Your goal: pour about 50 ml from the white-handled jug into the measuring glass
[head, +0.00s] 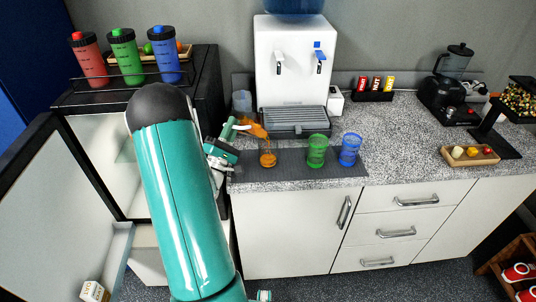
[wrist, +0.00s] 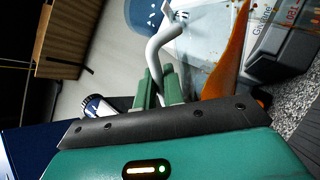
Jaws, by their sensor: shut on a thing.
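My gripper (head: 226,142) is shut on the white handle (wrist: 164,42) of the jug, at the counter's left end. In the wrist view its green fingers (wrist: 160,90) close around the handle. The jug (head: 252,129) is tilted with its mouth toward the right, and orange liquid (wrist: 231,55) lies along its side. An orange-coloured glass (head: 267,159) stands on the dark mat just below the jug's mouth. A thin orange streak seems to run between them. How full the glass is, I cannot tell. A green glass (head: 317,151) and a blue glass (head: 350,149) stand to its right.
A white water dispenser (head: 292,65) with a drip tray (head: 295,121) stands behind the mat (head: 290,169). A clear container (head: 241,103) is left of it. An open fridge (head: 105,150) with bottles on top is at left. A blender (head: 449,85) and a wooden tray (head: 470,155) are at right.

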